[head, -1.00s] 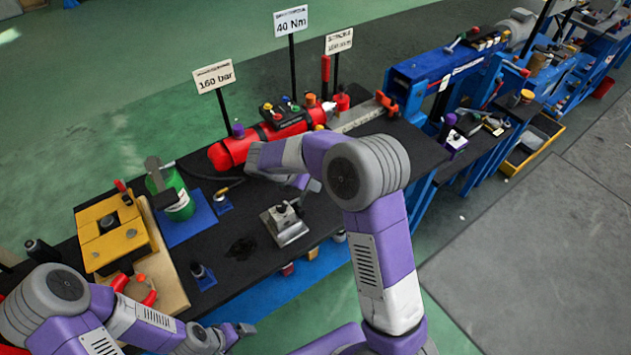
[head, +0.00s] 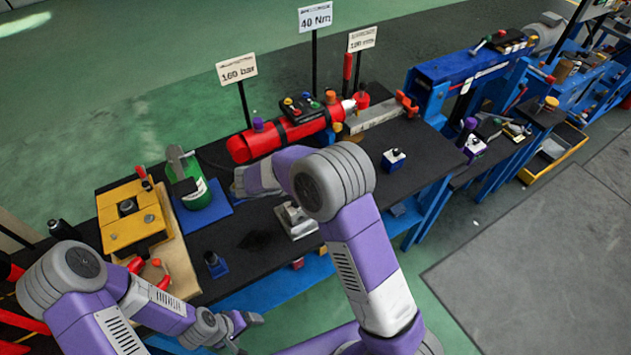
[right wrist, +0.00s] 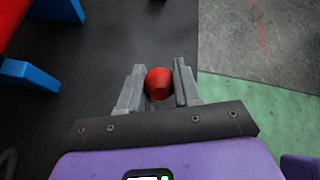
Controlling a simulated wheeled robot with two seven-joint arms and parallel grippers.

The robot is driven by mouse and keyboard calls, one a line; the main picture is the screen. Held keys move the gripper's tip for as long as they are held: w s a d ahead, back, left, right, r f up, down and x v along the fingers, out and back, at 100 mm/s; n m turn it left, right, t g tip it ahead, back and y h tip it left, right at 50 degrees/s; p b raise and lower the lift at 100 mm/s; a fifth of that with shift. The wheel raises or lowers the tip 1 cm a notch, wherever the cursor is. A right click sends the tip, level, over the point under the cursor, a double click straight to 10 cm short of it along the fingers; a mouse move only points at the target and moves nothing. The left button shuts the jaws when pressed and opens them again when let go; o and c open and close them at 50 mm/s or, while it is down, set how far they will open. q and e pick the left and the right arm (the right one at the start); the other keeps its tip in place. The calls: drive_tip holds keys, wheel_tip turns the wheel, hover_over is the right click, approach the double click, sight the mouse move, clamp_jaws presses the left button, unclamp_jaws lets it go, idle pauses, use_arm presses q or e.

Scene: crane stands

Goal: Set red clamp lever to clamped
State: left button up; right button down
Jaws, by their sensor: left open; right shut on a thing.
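In the right wrist view, my right gripper (right wrist: 159,73) is shut on a red rounded grip (right wrist: 158,84). The grip sits between both fingers, and the part below it is hidden. I take it as the red clamp lever, but cannot tell its angle. In the head view my right forearm (head: 265,176) reaches left over the bench, and the fingers and the held grip are hidden. A grey metal fixture (head: 293,222) shows partly behind this arm. My left gripper (head: 247,331) is open and empty in front of the bench's front edge.
A red cylinder (head: 240,148) lies along the back of the bench. A yellow block (head: 120,229) on a board and a green canister (head: 187,192) stand at left. A blue block (head: 393,162) stands right of my right arm.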

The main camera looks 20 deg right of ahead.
drive_tip(key=c, duration=0.8)
unclamp_jaws()
drive_tip(key=p+v, duration=0.1)
drive_tip(key=v, duration=0.6)
drive_tip(key=shift+s+a+r, duration=0.1)
drive_tip(key=shift+a+r, duration=0.1)
drive_tip(key=shift+a, duration=0.15)
drive_tip(key=shift+f, duration=0.1)
